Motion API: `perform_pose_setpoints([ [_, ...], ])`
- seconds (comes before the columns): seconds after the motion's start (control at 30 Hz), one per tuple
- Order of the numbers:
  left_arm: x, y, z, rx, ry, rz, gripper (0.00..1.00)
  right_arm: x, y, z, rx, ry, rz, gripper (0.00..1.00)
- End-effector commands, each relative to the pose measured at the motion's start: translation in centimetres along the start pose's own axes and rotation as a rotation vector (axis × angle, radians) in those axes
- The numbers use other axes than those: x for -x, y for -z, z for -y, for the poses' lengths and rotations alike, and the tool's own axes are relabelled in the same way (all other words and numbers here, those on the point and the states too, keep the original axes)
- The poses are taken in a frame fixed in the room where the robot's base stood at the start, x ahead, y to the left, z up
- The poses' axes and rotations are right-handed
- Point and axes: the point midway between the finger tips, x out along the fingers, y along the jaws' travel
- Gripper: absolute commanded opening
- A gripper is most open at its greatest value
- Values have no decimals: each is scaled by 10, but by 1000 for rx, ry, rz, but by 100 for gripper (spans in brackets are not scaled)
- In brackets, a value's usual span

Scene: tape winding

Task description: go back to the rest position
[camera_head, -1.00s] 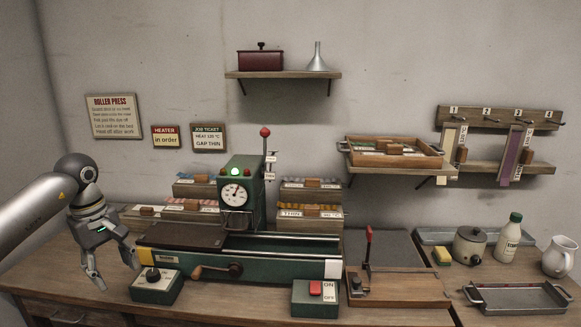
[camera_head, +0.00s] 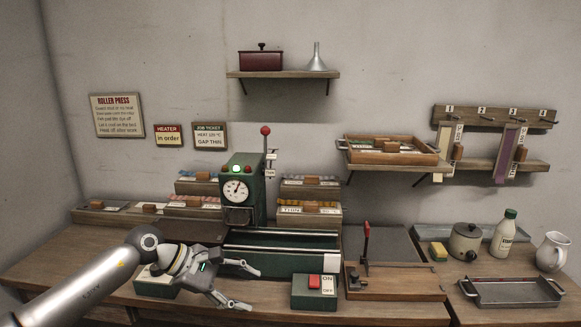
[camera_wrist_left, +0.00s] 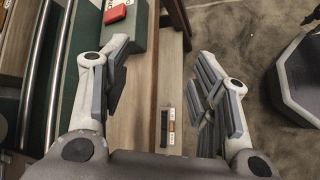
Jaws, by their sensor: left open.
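My left gripper (camera_head: 246,286) is in the lower left of the head view, in front of the green roller press (camera_head: 240,190). Its two fingers are apart with nothing between them. In the left wrist view the open fingers (camera_wrist_left: 160,90) hang over the wooden table edge and a drawer front with a dark handle (camera_wrist_left: 165,128). My left arm hides the left part of the press bed and part of the control box (camera_head: 152,288). My right gripper is in no view.
The ON/OFF box with a red switch (camera_head: 314,291) stands close to the right of my left gripper. A wooden board with a red-handled lever (camera_head: 366,245) lies farther right, then a metal tray (camera_head: 512,292). Floor (camera_wrist_left: 245,45) shows beyond the table edge.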

Motion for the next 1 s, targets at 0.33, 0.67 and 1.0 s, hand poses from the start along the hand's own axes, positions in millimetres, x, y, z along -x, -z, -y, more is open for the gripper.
perform_pose_setpoints([
  [0.33,-35,-133,-23,754,-376,727,55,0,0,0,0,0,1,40],
  [0.67,13,-83,-15,1754,-637,1284,55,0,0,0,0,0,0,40],
  [1.0,15,41,131,-2365,817,-1339,55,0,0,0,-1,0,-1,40],
])
